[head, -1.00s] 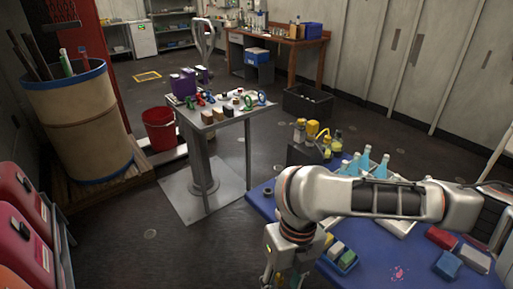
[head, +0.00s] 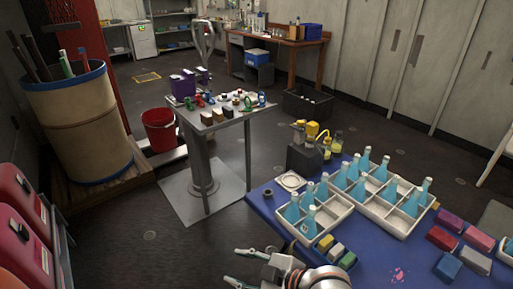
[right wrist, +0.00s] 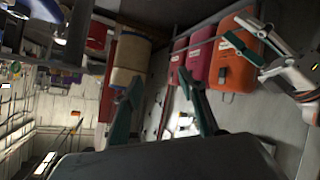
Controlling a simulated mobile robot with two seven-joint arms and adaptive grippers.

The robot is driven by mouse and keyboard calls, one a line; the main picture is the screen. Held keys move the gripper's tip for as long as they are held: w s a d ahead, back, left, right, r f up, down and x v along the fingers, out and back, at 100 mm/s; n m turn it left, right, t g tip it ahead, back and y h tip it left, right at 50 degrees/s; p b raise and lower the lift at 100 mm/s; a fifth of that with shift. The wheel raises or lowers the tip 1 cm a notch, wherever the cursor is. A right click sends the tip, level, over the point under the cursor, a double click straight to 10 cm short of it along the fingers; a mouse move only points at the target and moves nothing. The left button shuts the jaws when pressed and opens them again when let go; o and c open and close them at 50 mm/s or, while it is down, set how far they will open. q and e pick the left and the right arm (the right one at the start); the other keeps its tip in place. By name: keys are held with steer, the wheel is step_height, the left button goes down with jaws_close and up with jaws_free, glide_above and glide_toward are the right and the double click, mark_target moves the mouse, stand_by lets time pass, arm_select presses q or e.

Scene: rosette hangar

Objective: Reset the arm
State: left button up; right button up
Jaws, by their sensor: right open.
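My right gripper (head: 236,266) is at the bottom of the head view, left of the blue table. Its two green-tipped fingers are spread apart with nothing between them. The right wrist view also shows the fingers apart (right wrist: 161,82), over a sideways view of the room. My left gripper (right wrist: 240,34) shows at the upper right of the right wrist view; its fingers look apart and empty. The left arm is not in the head view.
The blue table (head: 375,262) holds white divided trays (head: 378,213) with several blue bottles, and coloured blocks. A grey pedestal table (head: 218,123) with small items stands left of it. Red cases (head: 25,215) are at the left edge. Floor between is clear.

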steer(key=s+d+f+m+t+h, duration=0.1)
steer(key=s+d+f+m+h, duration=0.1)
steer(key=d, duration=0.6)
steer(key=s+d+f+m+t+h, duration=0.1)
steer(key=s+d+f+m+h, duration=0.2)
steer(key=d+f+m, duration=0.3)
steer(key=s+d+f+m+t+h, duration=0.2)
steer(key=s+d+f+m, duration=0.1)
steer(key=d+f, duration=0.4)
steer(key=s+d, duration=0.1)
steer(key=d, duration=0.2)
steer(key=shift+s+d+f+m, duration=0.3)
steer(key=shift+s+f+m, duration=0.05)
steer(key=shift+m, duration=0.05)
steer(key=shift+a, duration=0.1)
